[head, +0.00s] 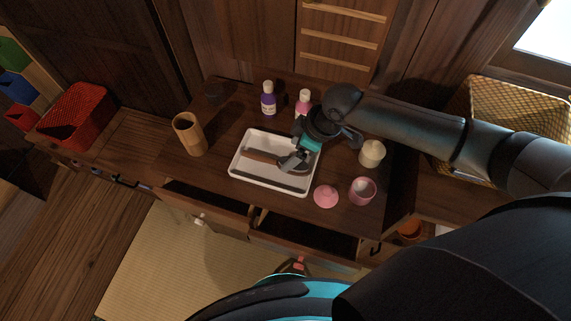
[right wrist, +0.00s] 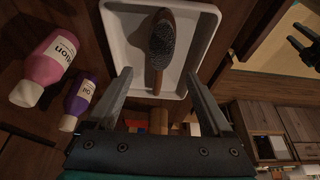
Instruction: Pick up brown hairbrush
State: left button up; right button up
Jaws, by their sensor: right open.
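The brown hairbrush (head: 262,157) lies in a white tray (head: 234,174) on the wooden desk. In the right wrist view the brush (right wrist: 161,45) shows its dark bristles, with its handle pointing toward my gripper. My right gripper (head: 291,161) is over the right part of the tray and hides part of the brush in the head view. In the right wrist view its open fingers (right wrist: 160,75) stand on either side of the handle's line, with nothing held. A dark forked shape at the right wrist view's upper right may be my left gripper (right wrist: 304,45); its jaws are unclear.
A purple bottle (head: 268,99) and a pink bottle (head: 304,102) stand behind the tray. A wooden cup (head: 189,134) is left. A pink lid (head: 326,196), a pink jar (head: 362,191) and a cream jar (head: 372,154) are right. Front drawers (head: 305,241) stand open.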

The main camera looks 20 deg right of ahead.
aim_at(286, 160)
jog(key=shift+w+a+f, duration=0.1)
jog(key=shift+a+f, duration=0.1)
jog(key=shift+f, duration=0.3)
jog(key=b+x, duration=0.2)
jog(key=x, duration=0.2)
jog(key=shift+f, duration=0.45)
pick_arm(q)
jog(key=shift+w+f, duration=0.75)
jog(key=shift+f, duration=0.3)
pick_arm(e)
jog(key=shift+c, duration=0.4)
jog(key=c, duration=0.3)
pick_arm(q)
jog(key=shift+s+d, duration=0.1)
jog(key=shift+s, duration=0.15)
pick_arm(e)
grip_shut()
